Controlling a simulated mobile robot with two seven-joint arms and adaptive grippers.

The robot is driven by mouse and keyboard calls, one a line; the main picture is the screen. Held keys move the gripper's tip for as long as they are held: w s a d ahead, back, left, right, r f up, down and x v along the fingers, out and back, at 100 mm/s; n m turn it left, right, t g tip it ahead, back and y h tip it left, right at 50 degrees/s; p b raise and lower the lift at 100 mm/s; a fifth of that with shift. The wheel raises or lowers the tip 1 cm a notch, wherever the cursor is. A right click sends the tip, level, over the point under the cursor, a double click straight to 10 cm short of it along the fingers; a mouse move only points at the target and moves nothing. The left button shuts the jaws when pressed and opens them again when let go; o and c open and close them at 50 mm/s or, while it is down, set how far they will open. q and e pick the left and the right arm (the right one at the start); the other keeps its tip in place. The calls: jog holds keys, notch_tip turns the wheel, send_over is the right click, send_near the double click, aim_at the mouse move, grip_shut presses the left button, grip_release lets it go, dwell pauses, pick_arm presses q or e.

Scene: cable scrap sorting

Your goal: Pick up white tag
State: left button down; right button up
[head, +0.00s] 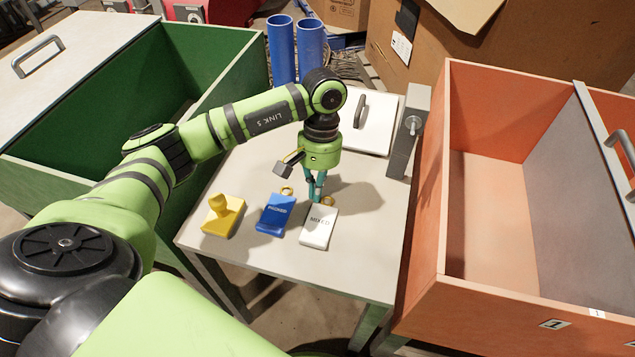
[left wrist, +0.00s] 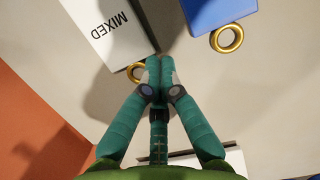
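The white tag (head: 319,227), marked MIXED, lies on the grey table with a gold ring (head: 327,201) at its far end. My left gripper (head: 317,197) points down at the ring end of the tag. In the left wrist view its teal fingertips (left wrist: 161,62) are together, beside the tag's corner. The ring (left wrist: 136,72) shows just left of the fingers, partly hidden by one; I see no part of it clearly between them. The white tag (left wrist: 98,32) also shows there at the upper left. My right gripper is out of view.
A blue tag (head: 275,215) with a gold ring lies close to the left, then a yellow stamp-like piece (head: 222,215). A grey post with a lever (head: 409,135) stands behind right. A green bin (head: 225,75) and an orange bin (head: 446,180) flank the table (head: 350,275).

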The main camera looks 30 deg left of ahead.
aim_at(302, 232)
pick_arm(q)
jog(key=s, duration=0.2)
jog(key=s+d+b, duration=0.1)
jog(key=s, duration=0.2)
jog(key=s+d, duration=0.1)
jog(key=s, duration=0.1)
jog(key=shift+s+f, duration=0.1)
jog(key=shift+s, duration=0.65)
